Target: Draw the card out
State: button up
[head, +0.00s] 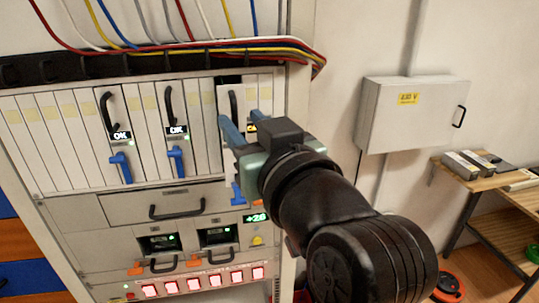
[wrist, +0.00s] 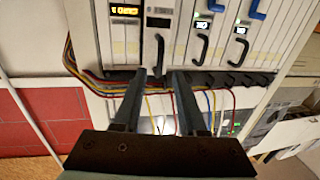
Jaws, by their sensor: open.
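A light card (head: 229,92) with a black pull handle (head: 234,106) stands in the upper row of the rack, partly hidden by my gripper in the head view. My gripper (head: 243,123) is open and empty in front of this card. In the wrist view, which sees the rack upside down, the handle (wrist: 160,50) lies ahead of my open fingertips (wrist: 160,74), roughly in line with the gap between them. Contact cannot be made out. A blue lever (head: 237,193) shows below my gripper. An orange lit display (wrist: 125,11) sits beside the handle in the wrist view.
Two cards to the left carry OK displays (head: 122,135) (head: 177,130), black handles and blue levers. Coloured cables (head: 200,45) run above the card row. Below are a drawer (head: 177,210) and red lit switches (head: 193,284). A grey wall box (head: 412,115) hangs to the right.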

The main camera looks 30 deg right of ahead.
jog(key=s+b, duration=0.9)
jog(key=s, duration=0.1)
jog(key=shift+s+a+b, duration=0.2)
jog(key=shift+a+b, duration=0.1)
jog(key=shift+a, duration=0.15)
jog(key=a+r+t, duration=0.4)
jog(key=a, duration=0.3)
jog(key=w+a+r+t+y, duration=0.1)
jog(key=a+r+t, duration=0.3)
jog(key=a, duration=0.4)
jog(key=shift+a+n+t+y, duration=0.3)
jog(key=shift+n+t, duration=0.1)
jog(key=shift+t, duration=0.3)
